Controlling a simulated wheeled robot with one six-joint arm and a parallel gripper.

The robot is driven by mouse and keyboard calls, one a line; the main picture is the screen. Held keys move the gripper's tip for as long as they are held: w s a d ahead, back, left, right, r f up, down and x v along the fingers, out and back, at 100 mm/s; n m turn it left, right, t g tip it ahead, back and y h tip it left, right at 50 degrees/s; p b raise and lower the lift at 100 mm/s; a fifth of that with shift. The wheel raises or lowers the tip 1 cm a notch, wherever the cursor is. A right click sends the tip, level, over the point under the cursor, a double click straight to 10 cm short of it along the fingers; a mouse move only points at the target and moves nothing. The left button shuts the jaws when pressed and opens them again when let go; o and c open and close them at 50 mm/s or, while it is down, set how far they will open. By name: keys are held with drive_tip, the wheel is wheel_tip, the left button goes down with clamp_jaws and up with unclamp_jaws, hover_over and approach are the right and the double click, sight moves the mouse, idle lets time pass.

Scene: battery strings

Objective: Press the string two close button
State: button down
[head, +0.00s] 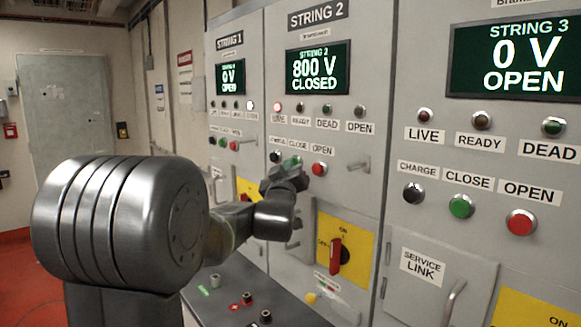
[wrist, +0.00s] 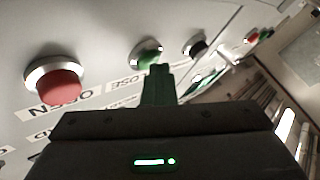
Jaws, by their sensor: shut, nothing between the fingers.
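The string two panel's display (head: 318,67) reads 800 V CLOSED. Its green close button (head: 291,161) sits between the black charge button (head: 275,156) and the red open button (head: 319,169). My gripper (head: 287,171) is shut and empty, right at the close button and partly covering it. In the wrist view the shut fingertips (wrist: 159,69) overlap the edge of the green button (wrist: 148,54); I cannot tell whether they touch it. The red button (wrist: 60,82) is to the left and the black one (wrist: 195,45) to the right, both clear of the fingers.
String two's red LIVE lamp (head: 278,107) is lit. A red rotary switch (head: 337,255) on a yellow plate and a panel handle (head: 359,164) stick out nearby. String three's panel reads 0 V OPEN (head: 526,66); string one's reads 0 V OPEN (head: 230,77).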

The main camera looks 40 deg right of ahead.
drive_tip(key=shift+f, duration=0.15)
drive_tip(key=a, duration=0.6)
drive_tip(key=shift+s+b, duration=0.3)
drive_tip(key=shift+d, duration=0.2)
idle(0.3)
drive_tip(key=shift+w+d, duration=0.15)
drive_tip(key=shift+d, duration=1)
drive_tip(key=shift+w+d, duration=0.1)
drive_tip(key=shift+d, duration=1.05)
drive_tip(key=shift+a, duration=0.15)
